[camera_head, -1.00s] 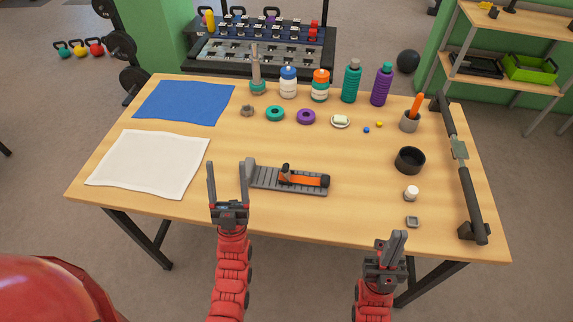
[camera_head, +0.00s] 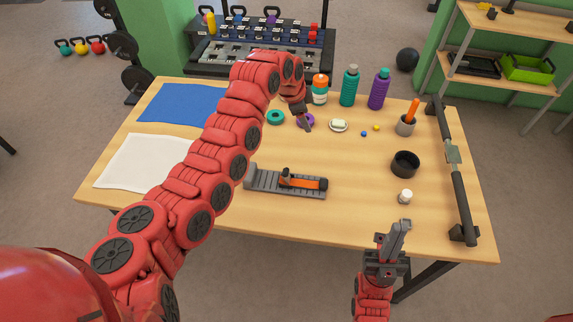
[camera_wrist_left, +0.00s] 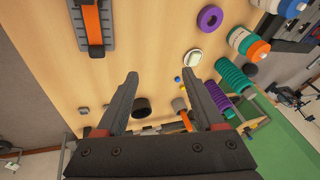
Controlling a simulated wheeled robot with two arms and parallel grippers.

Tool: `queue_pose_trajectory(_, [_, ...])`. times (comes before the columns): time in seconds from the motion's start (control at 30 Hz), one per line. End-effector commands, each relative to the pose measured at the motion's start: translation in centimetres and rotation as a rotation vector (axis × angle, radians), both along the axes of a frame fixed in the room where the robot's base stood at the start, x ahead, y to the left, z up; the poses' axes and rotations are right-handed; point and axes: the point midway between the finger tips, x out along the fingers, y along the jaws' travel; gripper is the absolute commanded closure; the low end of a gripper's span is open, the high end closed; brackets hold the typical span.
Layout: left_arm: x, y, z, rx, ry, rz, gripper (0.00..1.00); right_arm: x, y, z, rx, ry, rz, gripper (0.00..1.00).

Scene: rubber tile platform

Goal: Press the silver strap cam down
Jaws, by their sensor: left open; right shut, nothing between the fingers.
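A grey ridged plate (camera_head: 262,183) lies on the table with an orange strap (camera_head: 306,183) along it. An upright dark lever piece (camera_head: 286,174) stands on it; I cannot make out a silver cam there. The strap device also shows at the upper left of the left wrist view (camera_wrist_left: 92,25). My left gripper (camera_head: 307,126) is beyond the plate, over the table's far side near the purple ring. In the left wrist view its fingers (camera_wrist_left: 161,76) are spread and empty. My right gripper (camera_head: 399,226) is shut and empty near the front right edge, apart from the plate.
Near my left gripper are a purple ring (camera_wrist_left: 209,18) and a soap dish (camera_head: 339,125). Bottles (camera_head: 350,86) stand at the back. A white cloth (camera_head: 140,162) lies left.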

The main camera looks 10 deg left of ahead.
Motion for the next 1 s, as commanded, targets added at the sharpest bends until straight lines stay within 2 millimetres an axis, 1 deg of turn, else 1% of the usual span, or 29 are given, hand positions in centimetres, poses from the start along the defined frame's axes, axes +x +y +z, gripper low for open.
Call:
queue_pose_trajectory(0.03, [-1.8, 0.9, 1.2, 0.074, 0.06, -0.058, 0.3, 0.0, 0.0, 0.4, 0.0, 0.0, 0.0, 1.0])
queue_pose_trajectory(0.1, [-4.3, 2.1, 1.9, 0.161, 0.15, -0.128, 0.3, 0.0, 0.0, 0.6, 0.0, 0.0, 0.0, 1.0])
queue_pose_trajectory(0.2, [-7.1, 3.5, 2.5, 0.246, 0.248, -0.194, 0.3, 0.0, 0.0, 0.7, 0.0, 0.0, 0.0, 1.0])
queue_pose_trajectory(0.3, [-8.3, 4.2, 2.8, 0.283, 0.291, -0.222, 0.3, 0.0, 0.0, 0.8, 0.0, 0.0, 0.0, 1.0])
queue_pose_trajectory(0.37, [-8.6, 4.3, 2.7, 0.29, 0.301, -0.227, 0.3, 0.0, 0.0, 0.8, 0.0, 0.0, 0.0, 1.0])
queue_pose_trajectory(0.47, [-8.6, 4.2, 2.0, 0.286, 0.301, -0.23, 0.3, 0.0, 0.0, 0.9, 0.0, 0.0, 0.0, 1.0])
queue_pose_trajectory(0.57, [-8.5, 4.1, 0.8, 0.283, 0.298, -0.228, 0.3, 0.0, 0.0, 1.0, 0.0, 0.0, 0.0, 1.0])
queue_pose_trajectory(0.63, [-8.6, 4.1, -0.3, 0.284, 0.301, -0.228, 0.3, 0.0, 0.0, 1.2, 0.0, 0.0, 0.0, 1.0])
queue_pose_trajectory(0.67, [-8.6, 4.2, -0.7, 0.284, 0.302, -0.226, 0.3, 0.0, 0.0, 2.0, 0.0, 0.0, 0.0, 1.0])
queue_pose_trajectory(0.8, [-8.7, 4.2, -4.2, 0.286, 0.306, -0.227, 0.3, 0.0, 0.0, 3.5, 0.0, 0.0, 0.0, 1.0])
queue_pose_trajectory(0.87, [-8.6, 4.2, -5.6, 0.286, 0.301, -0.226, 0.3, 0.0, 0.0, 4.0, 0.0, 0.0, 0.0, 1.0])
queue_pose_trajectory(1.0, [-8.8, 4.2, -9.1, 0.289, 0.305, -0.228, 0.3, 0.0, 0.0, 5.1, 0.0, 0.0, 0.0, 1.0])
